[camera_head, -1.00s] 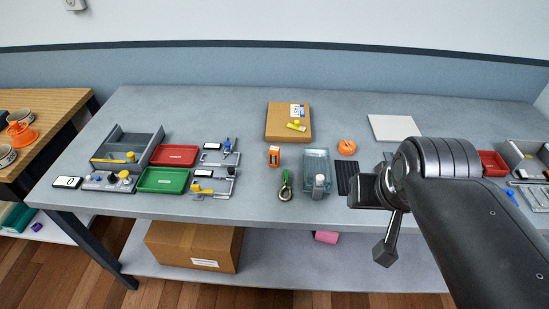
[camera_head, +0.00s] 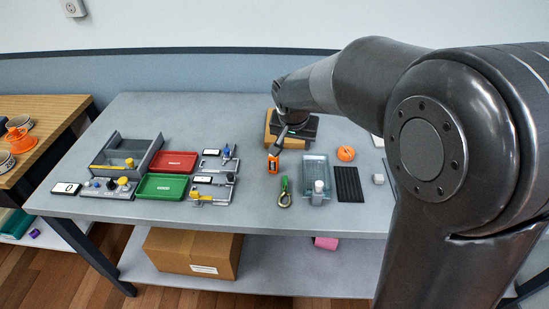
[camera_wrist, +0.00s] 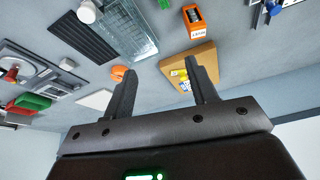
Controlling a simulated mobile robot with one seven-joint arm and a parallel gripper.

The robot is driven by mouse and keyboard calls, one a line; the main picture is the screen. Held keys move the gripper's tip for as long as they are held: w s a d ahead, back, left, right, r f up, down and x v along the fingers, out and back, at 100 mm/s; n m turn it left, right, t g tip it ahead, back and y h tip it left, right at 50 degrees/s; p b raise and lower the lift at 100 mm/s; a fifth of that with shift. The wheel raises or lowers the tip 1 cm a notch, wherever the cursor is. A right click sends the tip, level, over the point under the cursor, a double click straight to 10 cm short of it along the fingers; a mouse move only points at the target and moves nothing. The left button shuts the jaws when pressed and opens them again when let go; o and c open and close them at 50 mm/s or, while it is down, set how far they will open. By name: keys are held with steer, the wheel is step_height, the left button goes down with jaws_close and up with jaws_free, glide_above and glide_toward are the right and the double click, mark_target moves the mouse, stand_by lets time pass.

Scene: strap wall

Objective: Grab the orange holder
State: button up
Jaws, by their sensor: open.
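The orange holder (camera_head: 272,164) is a small upright orange block with a dark inside and a pale label, on the grey bench in front of the cardboard box. It also shows in the wrist view (camera_wrist: 194,22), near the top, beyond my fingertips. My gripper (camera_head: 280,143) is over the front of the cardboard box, close behind the holder in the head view. In the wrist view my gripper (camera_wrist: 163,68) has its two fingers wide apart with nothing between them. The holder looks apart from the fingers.
The cardboard box (camera_head: 270,141) is partly hidden under my arm. A clear bin (camera_head: 314,170), a green-handled tool (camera_head: 284,190) and an orange round thing (camera_head: 346,153) are near the holder. Red (camera_head: 173,162) and green (camera_head: 162,186) trays are left. Bare bench lies left of the holder.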

glide_above(274, 161)
steer(key=s, duration=0.1)
step_height(274, 161, down, 6)
steer(key=x, duration=0.5)
steer(key=shift+s+a+f, duration=0.15)
steer(key=shift+s, duration=0.05)
steer(key=shift+x, duration=2.65)
steer(key=shift+s+a, duration=0.1)
steer(key=shift+c, duration=0.2)
steer(key=c, duration=1.1)
